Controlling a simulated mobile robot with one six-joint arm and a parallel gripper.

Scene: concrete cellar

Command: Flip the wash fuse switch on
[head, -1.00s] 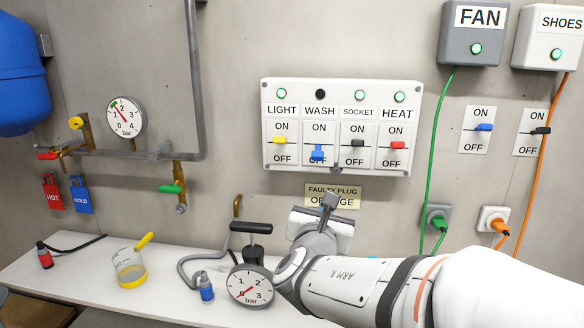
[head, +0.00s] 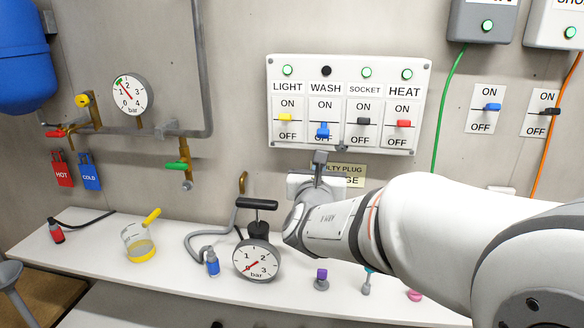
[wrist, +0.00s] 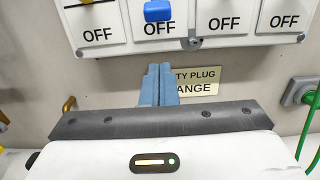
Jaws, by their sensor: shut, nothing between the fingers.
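The fuse panel (head: 348,151) is a white box on the wall with four labelled switches. The blue wash switch (head: 322,130) is down at OFF, and the round lamp (head: 326,71) above it is dark. It also shows at the top of the wrist view (wrist: 157,10). My gripper (head: 319,156) is just below the panel's lower edge, under the wash switch, with its fingers pointing up. In the wrist view its fingertips (wrist: 159,68) are together, empty and apart from the switch, partly covering the yellowish plug sign (wrist: 197,82).
The light (head: 286,118), socket (head: 363,121) and heat (head: 404,123) switches flank the wash switch, with green lamps lit above them. A white bench (head: 180,272) below bears a pump with a gauge (head: 256,260) and a yellow-based beaker (head: 138,244).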

